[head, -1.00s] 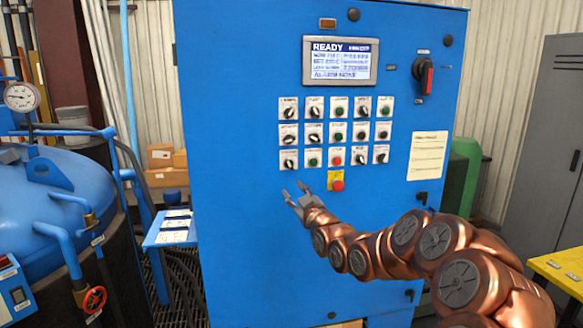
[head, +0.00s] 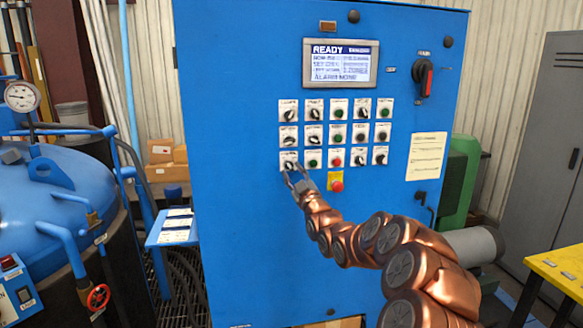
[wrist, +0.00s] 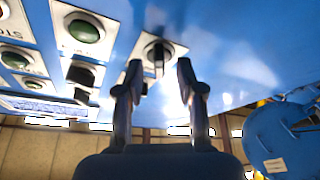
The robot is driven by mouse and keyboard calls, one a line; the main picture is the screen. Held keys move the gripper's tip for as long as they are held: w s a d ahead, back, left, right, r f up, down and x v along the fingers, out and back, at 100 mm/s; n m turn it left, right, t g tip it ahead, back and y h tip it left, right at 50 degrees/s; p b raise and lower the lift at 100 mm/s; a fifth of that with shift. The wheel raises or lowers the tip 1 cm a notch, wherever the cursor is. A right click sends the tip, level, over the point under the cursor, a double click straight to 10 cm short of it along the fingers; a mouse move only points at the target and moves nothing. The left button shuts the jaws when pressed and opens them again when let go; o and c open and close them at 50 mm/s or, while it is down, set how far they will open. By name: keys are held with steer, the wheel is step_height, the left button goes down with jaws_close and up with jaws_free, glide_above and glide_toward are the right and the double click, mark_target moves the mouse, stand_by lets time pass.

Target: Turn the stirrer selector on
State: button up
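My gripper (head: 293,173) is open at the lower left of the button rows on the blue control cabinet (head: 235,215). In the wrist view my two fingers (wrist: 158,70) are spread, with a black selector knob (wrist: 158,52) between their tips, apparently apart from both. This is the bottom-left selector (head: 289,158) in the head view. Its handle looks roughly vertical in the wrist view. Its label is too small to read, so I cannot confirm it is the stirrer selector. A green button (wrist: 84,30) sits beside it.
Several other selectors and buttons fill the grid close by. A red emergency button (head: 337,185) on a yellow plate is just right of my gripper. A display (head: 340,64) reads READY. A blue vessel (head: 50,190) stands at the left.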

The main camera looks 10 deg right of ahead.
steer(key=shift+x, duration=0.75)
jaws_close()
